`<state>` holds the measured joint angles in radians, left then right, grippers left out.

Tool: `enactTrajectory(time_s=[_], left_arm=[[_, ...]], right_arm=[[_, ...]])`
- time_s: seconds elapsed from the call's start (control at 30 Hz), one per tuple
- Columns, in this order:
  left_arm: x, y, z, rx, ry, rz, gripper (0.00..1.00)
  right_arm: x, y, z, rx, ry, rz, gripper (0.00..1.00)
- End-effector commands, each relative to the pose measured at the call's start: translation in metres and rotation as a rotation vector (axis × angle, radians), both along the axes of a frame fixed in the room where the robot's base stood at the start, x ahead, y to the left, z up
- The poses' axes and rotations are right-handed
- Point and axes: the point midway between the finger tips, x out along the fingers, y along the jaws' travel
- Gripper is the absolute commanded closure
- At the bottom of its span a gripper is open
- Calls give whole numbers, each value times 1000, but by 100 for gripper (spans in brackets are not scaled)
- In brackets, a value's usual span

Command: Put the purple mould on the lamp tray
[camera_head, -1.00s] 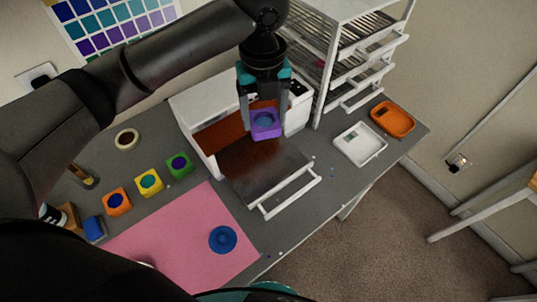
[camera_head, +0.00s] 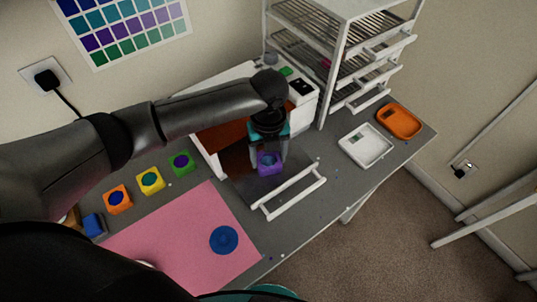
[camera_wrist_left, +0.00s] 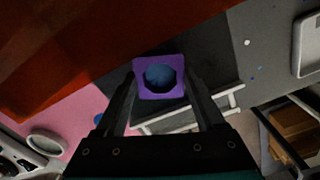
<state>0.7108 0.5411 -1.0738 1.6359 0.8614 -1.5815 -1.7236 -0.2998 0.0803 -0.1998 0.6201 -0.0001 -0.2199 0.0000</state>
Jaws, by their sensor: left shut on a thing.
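The purple mould (camera_head: 269,167), a small square block with a round blue-filled hollow, is between the fingers of my left gripper (camera_head: 268,158). The wrist view also shows the mould (camera_wrist_left: 158,65) between the fingertips. My left gripper is shut on it and points down. The mould is over the dark lamp tray (camera_head: 245,188), which sticks out of the white lamp box (camera_head: 214,160) and has a white bar handle. I cannot tell whether the mould touches the tray. My right gripper is not in view.
Orange (camera_head: 117,199), yellow (camera_head: 150,181) and green (camera_head: 181,163) moulds stand left of the lamp box. A pink mat (camera_head: 170,240) with a blue disc (camera_head: 223,240) lies in front. White (camera_head: 366,146) and orange (camera_head: 399,121) trays lie right, near a wire rack (camera_head: 340,60).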

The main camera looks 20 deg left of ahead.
Motion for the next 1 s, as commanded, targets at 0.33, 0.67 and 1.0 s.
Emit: enactTrajectory(time_s=[0.33, 0.67, 1.0], left_arm=[[0, 0, -2, 0, -1, -1, 22], [0, 0, -2, -1, 0, 0, 0], [2, -1, 27, -2, -6, -2, 0]], right_arm=[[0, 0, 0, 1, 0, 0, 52], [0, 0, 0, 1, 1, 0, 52], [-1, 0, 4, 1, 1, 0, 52]])
